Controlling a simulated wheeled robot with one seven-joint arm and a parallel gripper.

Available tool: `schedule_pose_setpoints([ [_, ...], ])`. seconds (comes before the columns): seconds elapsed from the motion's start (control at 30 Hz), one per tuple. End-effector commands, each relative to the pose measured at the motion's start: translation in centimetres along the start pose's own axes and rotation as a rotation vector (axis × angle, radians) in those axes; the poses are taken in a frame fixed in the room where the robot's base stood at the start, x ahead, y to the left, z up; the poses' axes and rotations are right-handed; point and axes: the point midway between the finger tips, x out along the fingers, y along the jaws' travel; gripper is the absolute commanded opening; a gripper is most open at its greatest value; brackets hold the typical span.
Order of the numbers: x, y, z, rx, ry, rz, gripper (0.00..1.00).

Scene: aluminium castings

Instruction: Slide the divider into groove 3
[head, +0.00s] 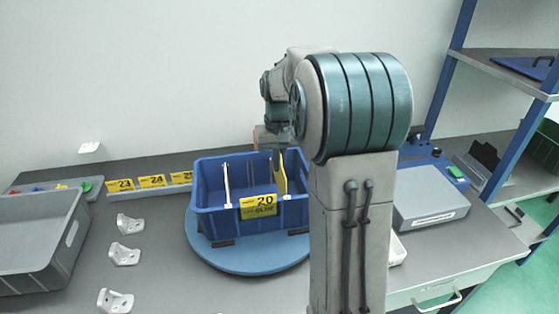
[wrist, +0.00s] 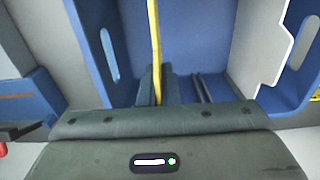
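A blue crate (head: 222,222) with a yellow label reading 20 stands on the table; its inside also shows in the wrist view (wrist: 205,35). A yellow divider (head: 281,178) stands upright inside its right part, and appears edge-on in the wrist view (wrist: 155,45). My gripper (wrist: 158,88) points down into the crate with its dark fingers closed on either side of the yellow divider. A white divider (head: 227,184) stands apart in the left part of the crate, and is at the right of the wrist view (wrist: 262,40). The divider's lower edge and the groove under it are hidden.
The crate rests on a round blue turntable (head: 215,255). A grey bin (head: 35,245) and several metal brackets (head: 125,253) lie to the left. Yellow number tags (head: 152,181) line the back. A grey box (head: 430,195) and blue shelving (head: 440,75) are at the right.

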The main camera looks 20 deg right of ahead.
Motion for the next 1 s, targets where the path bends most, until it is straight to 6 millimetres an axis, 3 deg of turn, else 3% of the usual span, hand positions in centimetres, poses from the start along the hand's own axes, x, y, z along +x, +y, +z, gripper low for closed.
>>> schedule_pose_setpoints([
  [1.0,2.6,0.0,0.0,0.0,0.0,0.0,0.0],
])
